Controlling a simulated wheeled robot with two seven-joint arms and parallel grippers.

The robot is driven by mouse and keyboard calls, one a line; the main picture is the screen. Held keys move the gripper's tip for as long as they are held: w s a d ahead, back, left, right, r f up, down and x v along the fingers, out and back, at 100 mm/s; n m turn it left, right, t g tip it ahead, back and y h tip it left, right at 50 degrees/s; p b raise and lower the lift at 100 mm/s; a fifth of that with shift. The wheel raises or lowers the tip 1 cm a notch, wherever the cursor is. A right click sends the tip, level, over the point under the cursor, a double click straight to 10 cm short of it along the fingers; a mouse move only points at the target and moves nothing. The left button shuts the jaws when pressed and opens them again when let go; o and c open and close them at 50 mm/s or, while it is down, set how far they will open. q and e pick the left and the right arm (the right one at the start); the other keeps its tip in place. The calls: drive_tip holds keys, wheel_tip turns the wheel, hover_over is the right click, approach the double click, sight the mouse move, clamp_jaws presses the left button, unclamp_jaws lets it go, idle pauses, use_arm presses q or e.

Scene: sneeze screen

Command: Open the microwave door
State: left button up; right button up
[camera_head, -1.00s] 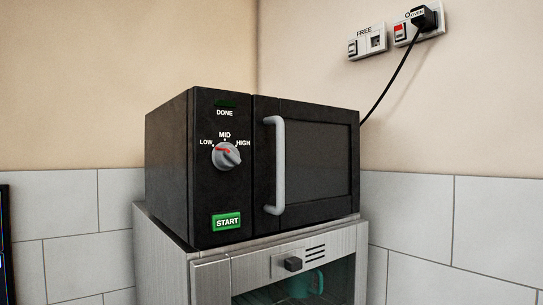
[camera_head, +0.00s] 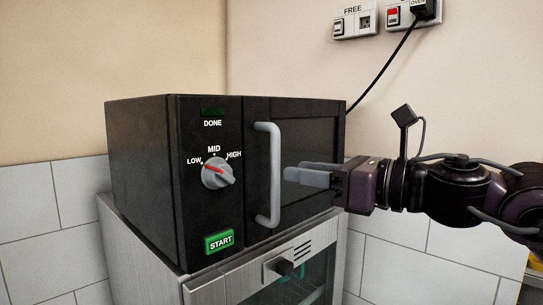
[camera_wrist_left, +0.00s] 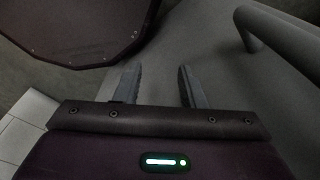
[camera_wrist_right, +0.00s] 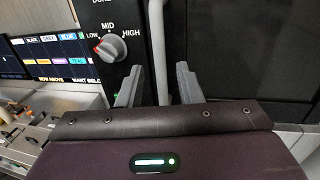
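The black microwave (camera_head: 140,160) stands on a metal cabinet with its door (camera_head: 310,135) closed. A grey vertical bar handle (camera_head: 272,175) is on the door's left side, beside the dial panel. My right gripper (camera_head: 300,174) comes in from the right, fingers pointing left, just right of the handle in the head view. In the right wrist view the handle (camera_wrist_right: 158,50) appears between the two spread fingertips (camera_wrist_right: 158,85), beyond them; I cannot tell whether they touch it. My left gripper is outside the head view; its fingers (camera_wrist_left: 158,85) are apart with nothing between them.
The panel has a dial (camera_head: 217,173) and a green START button (camera_head: 219,241). A cord (camera_head: 385,70) runs to a wall socket. Screens (camera_wrist_right: 60,55) show in the right wrist view.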

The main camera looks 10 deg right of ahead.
sight(279, 168)
drive_tip(key=p+x, duration=0.2)
drive_tip(key=x, duration=0.3)
drive_tip(key=shift+w+a+r+p, duration=0.15)
drive_tip(key=shift+a+p, duration=0.05)
drive_tip(key=shift+p, duration=0.15)
drive_tip(key=shift+w+a, duration=0.25)
drive_tip(key=shift+d, duration=0.15)
drive_tip(key=shift+c, duration=0.5)
clamp_jaws()
